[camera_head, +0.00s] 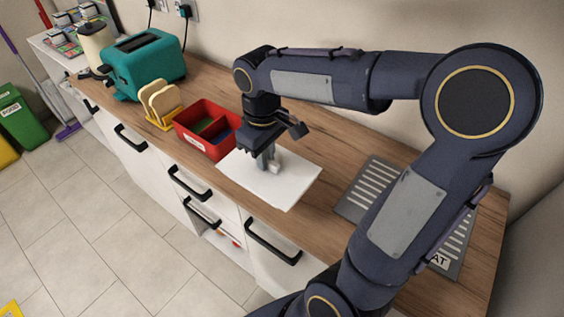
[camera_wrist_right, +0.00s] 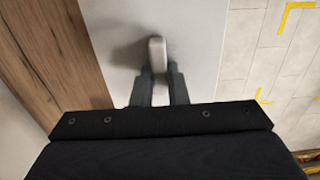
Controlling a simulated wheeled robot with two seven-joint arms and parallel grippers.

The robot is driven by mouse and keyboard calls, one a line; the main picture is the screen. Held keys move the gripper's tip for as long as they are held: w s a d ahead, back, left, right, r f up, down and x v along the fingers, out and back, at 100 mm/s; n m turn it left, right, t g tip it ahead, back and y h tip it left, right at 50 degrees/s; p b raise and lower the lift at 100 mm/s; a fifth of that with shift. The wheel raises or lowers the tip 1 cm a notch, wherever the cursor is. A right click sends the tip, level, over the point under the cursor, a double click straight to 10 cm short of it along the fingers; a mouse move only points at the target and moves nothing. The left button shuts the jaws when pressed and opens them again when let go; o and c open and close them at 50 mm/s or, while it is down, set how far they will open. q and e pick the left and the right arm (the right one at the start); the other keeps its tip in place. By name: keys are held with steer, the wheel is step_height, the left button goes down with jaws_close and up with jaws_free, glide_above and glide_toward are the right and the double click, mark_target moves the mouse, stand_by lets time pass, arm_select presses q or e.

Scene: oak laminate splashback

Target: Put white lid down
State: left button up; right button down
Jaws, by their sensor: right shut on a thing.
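The white lid (camera_head: 290,190) is a flat, pale square with a small knob handle (camera_head: 274,166) at its middle. In the head view it is over the front part of the wooden counter, right of the red box. My right gripper (camera_head: 267,162) points down over the lid and is shut on its handle. The right wrist view shows the handle (camera_wrist_right: 157,53) between the two fingertips (camera_wrist_right: 158,78) and the pale lid (camera_wrist_right: 195,35) beneath. I cannot tell whether the lid touches the counter or hangs just above it. My left gripper is not in view.
A red divided box (camera_head: 190,145) stands just left of the lid. Beyond it are a yellow rack with bread slices (camera_head: 162,103) and a teal toaster (camera_head: 148,65). A grey slotted mat (camera_head: 365,190) lies to the right. Black drawer handles (camera_head: 272,243) jut out below the counter edge.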

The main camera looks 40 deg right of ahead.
mark_target(281, 149)
steer(key=d+f, duration=0.2)
steer(key=w+d+f, duration=0.1)
steer(key=d+f, duration=0.1)
steer(key=w+d+f, duration=0.1)
steer(key=d+f, duration=0.1)
steer(key=shift+w+f, duration=0.15)
steer(key=shift+w, duration=0.05)
steer(key=shift+w+d+f, duration=0.1)
steer(key=shift+d+f, duration=0.05)
steer(key=shift+f, duration=0.8)
steer(key=shift+d+f, duration=0.1)
steer(key=shift+f, duration=0.8)
steer(key=shift+f, duration=0.15)
steer(key=c, duration=1.4)
jaws_free()
steer(key=shift+c, duration=0.2)
